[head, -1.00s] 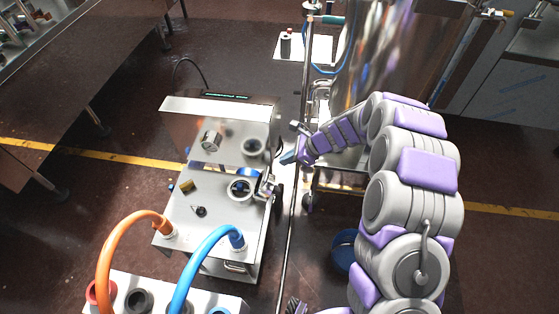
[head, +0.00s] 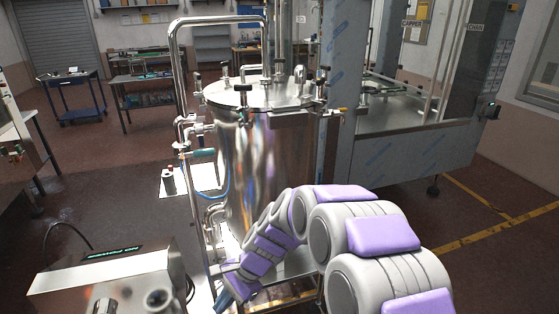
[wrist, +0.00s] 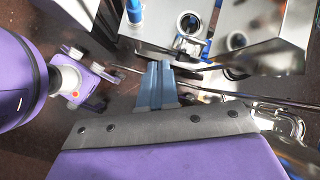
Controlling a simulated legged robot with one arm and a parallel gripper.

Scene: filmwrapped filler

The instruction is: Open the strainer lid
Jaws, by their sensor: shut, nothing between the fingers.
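My gripper (wrist: 160,66) is shut and empty, its blue fingers pressed together in the wrist view. Its blue tip (head: 232,290) also shows low in the head view, beside the steel cart. In the wrist view a round dark-mouthed fitting (wrist: 188,22) with a pale rim sits on the cart's steel top, beyond and a little right of the fingertips, apart from them. A metal clamp-like part and blue pieces are beside it. I cannot tell for sure whether this is the strainer or how its lid stands.
A tall steel tank (head: 262,160) with a flat clamped lid (head: 258,94) stands ahead, with pipes and valves on its left. The cart's steel box (head: 110,285) is at the lower left. A blue hose (wrist: 134,12) rises from the cart. A large machine stands behind right.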

